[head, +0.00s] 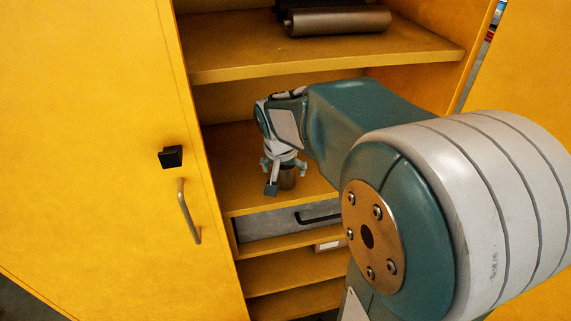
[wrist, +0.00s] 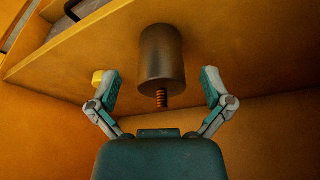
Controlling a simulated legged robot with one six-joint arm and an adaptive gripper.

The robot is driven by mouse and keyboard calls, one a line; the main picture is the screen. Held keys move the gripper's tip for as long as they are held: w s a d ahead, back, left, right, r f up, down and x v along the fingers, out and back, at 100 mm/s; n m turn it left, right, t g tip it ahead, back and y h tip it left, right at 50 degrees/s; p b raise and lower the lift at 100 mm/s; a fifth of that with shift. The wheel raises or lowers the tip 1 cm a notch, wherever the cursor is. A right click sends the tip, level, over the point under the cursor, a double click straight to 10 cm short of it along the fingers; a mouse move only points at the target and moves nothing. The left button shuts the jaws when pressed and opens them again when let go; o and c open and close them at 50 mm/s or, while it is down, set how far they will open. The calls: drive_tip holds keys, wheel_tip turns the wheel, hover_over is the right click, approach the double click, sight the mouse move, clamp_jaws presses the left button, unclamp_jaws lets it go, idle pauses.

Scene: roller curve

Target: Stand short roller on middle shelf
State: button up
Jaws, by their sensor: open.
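The short roller (head: 287,179) is a dark brown cylinder on the middle shelf (head: 240,185), partly hidden by my gripper in the head view. In the wrist view the short roller (wrist: 162,58) shows its full side, with a threaded stub at the end facing my gripper. It looks upright, its far end against the shelf surface (wrist: 235,35). My gripper (head: 286,174) points down over it. In the wrist view my gripper (wrist: 163,88) is open, with a finger on each side of the stub end and clear gaps to the roller.
A long brown roller (head: 338,21) lies on the upper shelf (head: 230,55), with another dark piece behind it. Below the middle shelf is a grey drawer (head: 265,224) with a black handle. The yellow cabinet door (head: 90,120) stands open at left. The middle shelf is bare left of my gripper.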

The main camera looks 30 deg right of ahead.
drive_tip(key=s+a+r+n+t+y, duration=0.1)
drive_tip(key=s+a+r+n, duration=0.2)
drive_tip(key=s, duration=0.5)
drive_tip(key=s+a+r+n+t+y, duration=0.1)
drive_tip(key=s+a+r+n+t, duration=0.1)
drive_tip(key=s+a, duration=0.6)
drive_tip(key=r+n, duration=0.1)
drive_tip(key=n, duration=0.1)
drive_tip(key=shift+s+n, duration=0.25)
drive_tip(key=shift+n, duration=0.15)
drive_tip(key=shift+a+r, duration=0.1)
idle(0.4)
